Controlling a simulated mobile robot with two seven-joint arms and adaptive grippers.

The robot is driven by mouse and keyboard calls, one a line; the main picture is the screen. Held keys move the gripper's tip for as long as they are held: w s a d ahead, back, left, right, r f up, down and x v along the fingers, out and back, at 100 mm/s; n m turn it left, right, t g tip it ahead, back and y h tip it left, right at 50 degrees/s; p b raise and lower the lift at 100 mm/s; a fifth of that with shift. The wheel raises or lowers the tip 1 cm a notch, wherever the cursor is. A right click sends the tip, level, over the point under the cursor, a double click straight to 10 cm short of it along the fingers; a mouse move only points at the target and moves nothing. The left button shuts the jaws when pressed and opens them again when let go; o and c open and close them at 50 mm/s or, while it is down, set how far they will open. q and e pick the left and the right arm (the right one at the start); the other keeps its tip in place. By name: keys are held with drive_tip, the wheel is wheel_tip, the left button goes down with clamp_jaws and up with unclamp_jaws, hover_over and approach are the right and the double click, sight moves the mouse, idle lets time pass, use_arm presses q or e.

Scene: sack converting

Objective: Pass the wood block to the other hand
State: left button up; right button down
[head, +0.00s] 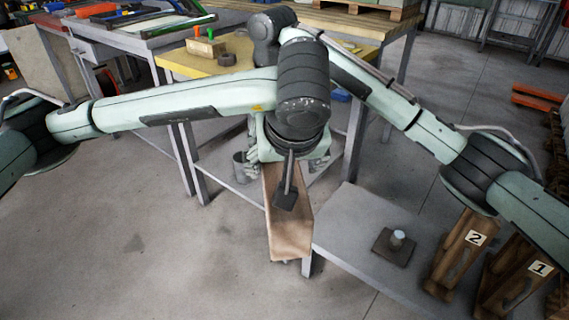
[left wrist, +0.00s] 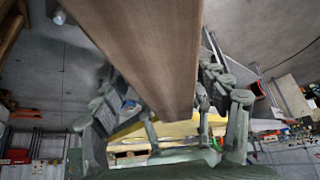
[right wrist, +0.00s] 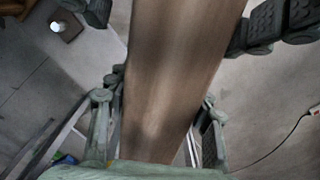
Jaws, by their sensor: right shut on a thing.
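The wood block (head: 290,235) is a long brown piece in the middle of the head view, below my crossed arms, over the floor beside the low grey table. My right gripper (right wrist: 165,100) is shut on the block, with a finger along each side in the right wrist view. My left gripper (left wrist: 160,95) is open, its fingers spread on either side of the block in the left wrist view, with a gap at its left. The left gripper's fingers also show at the top of the right wrist view. My arms hide the block's upper end in the head view.
The low grey table (head: 350,222) holds a dark square base with a light round peg (head: 397,238). Wooden pieces labelled 2 (head: 462,250) and 1 (head: 520,275) stand at right. A yellow-topped table (head: 205,68) is behind. Floor at left is clear.

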use_arm(q)
drive_tip(key=shift+d, duration=0.15)
clamp_jaws()
use_arm(e)
drive_tip(key=shift+s+a+r, duration=0.1)
drive_tip(key=shift+a+r, duration=0.05)
drive_tip(key=shift+a, duration=0.05)
use_arm(q)
drive_tip(key=shift+r, duration=0.1)
use_arm(e)
drive_tip(key=c, duration=0.8)
unclamp_jaws()
drive_tip(key=shift+o, duration=1.1)
drive_tip(key=shift+d, duration=0.15)
